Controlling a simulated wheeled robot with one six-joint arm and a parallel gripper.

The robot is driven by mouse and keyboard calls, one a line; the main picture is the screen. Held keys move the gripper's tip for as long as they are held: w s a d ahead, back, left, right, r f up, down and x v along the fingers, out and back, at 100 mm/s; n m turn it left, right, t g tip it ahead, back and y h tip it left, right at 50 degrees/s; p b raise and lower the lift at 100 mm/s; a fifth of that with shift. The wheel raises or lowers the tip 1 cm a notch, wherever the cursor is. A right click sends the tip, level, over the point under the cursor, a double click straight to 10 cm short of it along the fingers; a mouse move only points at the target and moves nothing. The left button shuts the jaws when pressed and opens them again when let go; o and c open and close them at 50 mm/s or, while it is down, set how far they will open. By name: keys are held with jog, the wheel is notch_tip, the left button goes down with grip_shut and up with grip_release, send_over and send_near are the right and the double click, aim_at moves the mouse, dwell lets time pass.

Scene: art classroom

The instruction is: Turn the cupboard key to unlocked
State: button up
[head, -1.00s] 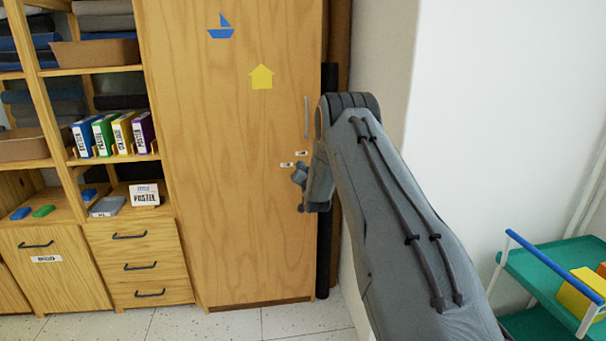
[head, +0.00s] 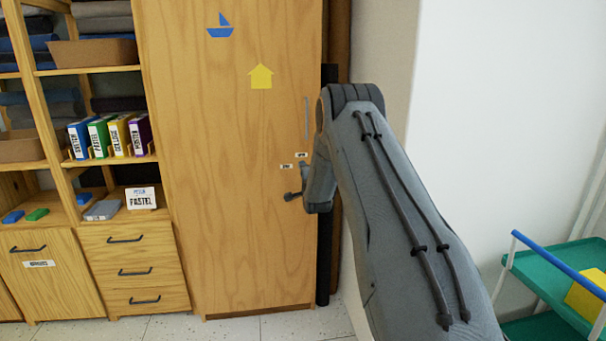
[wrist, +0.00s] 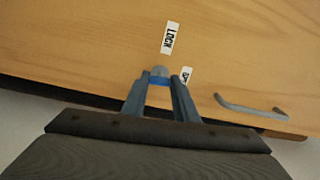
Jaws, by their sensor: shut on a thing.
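The tall wooden cupboard door (head: 235,220) fills the middle of the head view and the top of the wrist view. In the wrist view, my gripper (wrist: 161,85) is shut on the cupboard key, whose blue part (wrist: 158,81) shows between the fingertips. A grey round piece (wrist: 160,71) shows just beyond it at the door. A label reading LOCK (wrist: 170,38) lies beyond the fingertips, and a second label (wrist: 186,76), partly covered by the right finger, sits beside them. In the head view my gripper (head: 293,195) is at the door's right side, and the key is hidden.
A grey door handle (head: 307,118) is above my gripper; it also shows in the wrist view (wrist: 250,110). Shelves with several binders (head: 110,137) stand left. A wall (head: 470,120) is close on the right, with a green trolley (head: 560,270) at lower right.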

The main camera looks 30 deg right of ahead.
jog(key=shift+m, duration=0.7)
jog(key=o, duration=1.1)
jog(key=shift+c, duration=0.2)
jog(key=shift+s, duration=0.1)
jog(key=v, duration=0.7)
jog(key=shift+s+b, duration=0.3)
jog(key=shift+a, duration=0.1)
